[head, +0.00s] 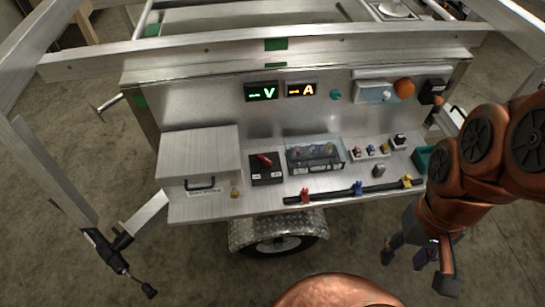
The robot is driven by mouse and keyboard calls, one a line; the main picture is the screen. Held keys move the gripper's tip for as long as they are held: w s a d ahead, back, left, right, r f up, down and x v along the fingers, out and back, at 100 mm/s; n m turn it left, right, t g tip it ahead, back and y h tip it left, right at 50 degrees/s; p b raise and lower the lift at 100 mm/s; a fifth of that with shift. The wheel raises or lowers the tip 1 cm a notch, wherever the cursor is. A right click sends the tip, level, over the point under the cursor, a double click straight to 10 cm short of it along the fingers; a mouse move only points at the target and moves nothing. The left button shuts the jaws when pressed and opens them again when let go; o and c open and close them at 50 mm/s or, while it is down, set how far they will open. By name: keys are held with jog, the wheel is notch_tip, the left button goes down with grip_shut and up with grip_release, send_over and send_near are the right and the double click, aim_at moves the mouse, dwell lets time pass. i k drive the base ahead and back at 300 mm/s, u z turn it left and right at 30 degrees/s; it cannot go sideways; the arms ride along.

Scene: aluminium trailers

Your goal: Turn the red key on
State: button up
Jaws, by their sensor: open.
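The red key (265,159) sits on a small black switch plate (268,175) on the trailer's metal shelf, just right of a closed metal box. The plate has two small white labels along its front edge, too small to read. The key's handle looks slanted. My gripper (419,268) is at the lower right, in front of the shelf and well to the right of the key. It points down, its fingers are spread, and nothing is between them. Part of my arm covers the right end of the shelf.
The metal box (198,152) has a black handle. A clear-covered case (315,154) stands right of the key. A black strip with coloured clamps (357,189) runs along the front edge. The green display (262,92) and orange display (300,90) are lit behind. Open floor lies in front.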

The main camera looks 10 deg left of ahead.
aim_at(266, 161)
jog(key=z, duration=0.15)
jog(key=k, duration=0.35)
jog(key=u, duration=1.6)
jog(key=i, duration=0.65)
jog(key=z, duration=0.05)
